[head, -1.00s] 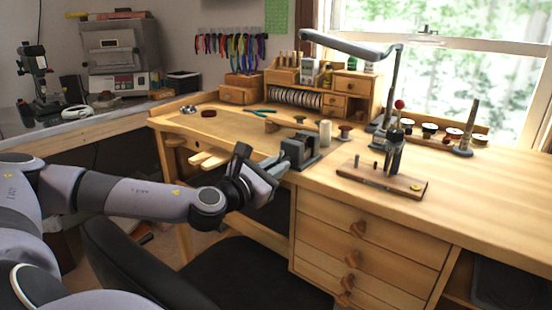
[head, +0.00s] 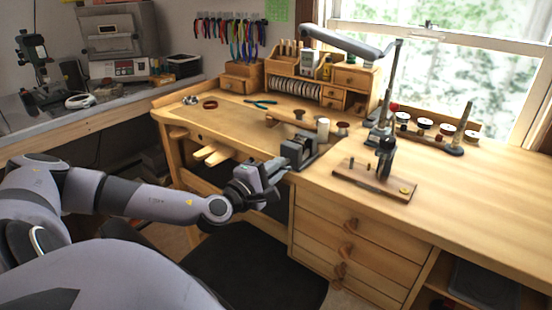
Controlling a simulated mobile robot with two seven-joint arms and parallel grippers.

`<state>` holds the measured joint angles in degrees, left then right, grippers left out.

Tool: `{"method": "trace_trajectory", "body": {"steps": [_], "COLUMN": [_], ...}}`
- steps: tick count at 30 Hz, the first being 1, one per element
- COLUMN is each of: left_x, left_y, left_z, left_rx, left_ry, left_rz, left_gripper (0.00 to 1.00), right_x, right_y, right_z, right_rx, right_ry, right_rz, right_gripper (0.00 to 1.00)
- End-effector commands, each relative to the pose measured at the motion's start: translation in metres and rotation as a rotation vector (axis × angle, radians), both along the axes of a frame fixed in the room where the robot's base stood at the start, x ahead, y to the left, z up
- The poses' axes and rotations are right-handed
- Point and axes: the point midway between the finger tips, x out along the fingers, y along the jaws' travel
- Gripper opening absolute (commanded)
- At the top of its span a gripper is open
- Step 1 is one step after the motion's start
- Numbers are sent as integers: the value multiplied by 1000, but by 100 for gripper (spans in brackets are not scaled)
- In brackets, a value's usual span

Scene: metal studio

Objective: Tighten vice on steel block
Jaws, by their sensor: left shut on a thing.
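The dark grey vice (head: 303,150) stands at the front edge of the wooden workbench, left of the drawer column. My left gripper (head: 277,172) is at the front side of the vice, shut at its near end, where the vice handle would be. The handle itself is hidden by the gripper or too small to make out. I cannot pick out the steel block; the vice jaws are too small in this view to show what is between them. My right gripper is not in view.
A wooden board with a dark upright tool (head: 386,158) stands right of the vice. A pale spool (head: 323,127) is behind it. Pliers (head: 260,102) lie farther back. Drawers (head: 350,225) are below, and a dark chair seat (head: 255,274) is in front.

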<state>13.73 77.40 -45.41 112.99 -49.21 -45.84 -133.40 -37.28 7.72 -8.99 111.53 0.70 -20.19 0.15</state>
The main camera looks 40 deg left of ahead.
Motion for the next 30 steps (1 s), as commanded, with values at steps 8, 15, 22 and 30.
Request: {"method": "trace_trajectory", "body": {"steps": [8,15,22,30], "left_x": [0,0,-1,-1], "left_y": [0,0,0,0], "left_z": [3,1,0,-1], "left_rx": [202,308,350,354], "left_ry": [26,36,42,42], "left_rz": [0,-1,-1,-1], "left_gripper": [0,0,0,0], "right_x": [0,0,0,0], "right_y": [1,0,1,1], "right_z": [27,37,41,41], "right_rx": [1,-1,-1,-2], "right_ry": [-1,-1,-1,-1], "right_rz": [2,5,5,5], "right_gripper": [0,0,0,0]}}
